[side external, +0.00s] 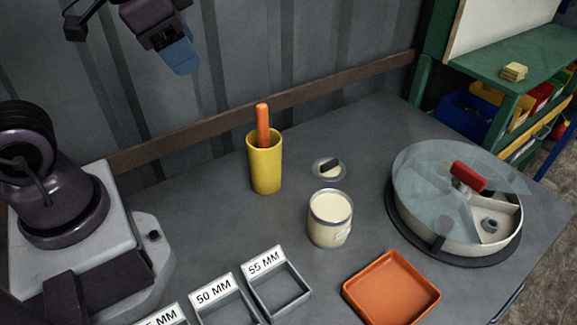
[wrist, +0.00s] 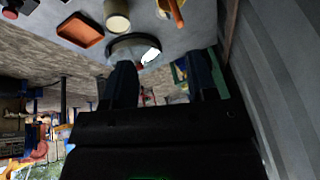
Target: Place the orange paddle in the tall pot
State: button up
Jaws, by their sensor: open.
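The orange paddle (side external: 263,124) stands nearly upright in the tall yellow pot (side external: 266,168), its upper end sticking out above the rim. Its lower part is hidden inside the pot. In the wrist view the paddle (wrist: 176,13) shows at the top edge, with the yellow pot (wrist: 163,4) partly cut off. My gripper (side external: 180,58) is high at the upper left in the side view, well above and apart from the pot. In the wrist view my gripper (wrist: 161,78) has its two dark fingers wide apart, with nothing between them.
A round container with a clear lid and red handle (side external: 470,176) is at the right. An orange tray (side external: 391,289) and labelled square frames (side external: 279,291) lie in front. A wall stands behind.

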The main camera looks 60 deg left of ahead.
jog(key=s+n, duration=0.2)
jog(key=s+n+t, duration=0.1)
jog(key=shift+d+r, duration=0.25)
jog(key=shift+r, duration=0.1)
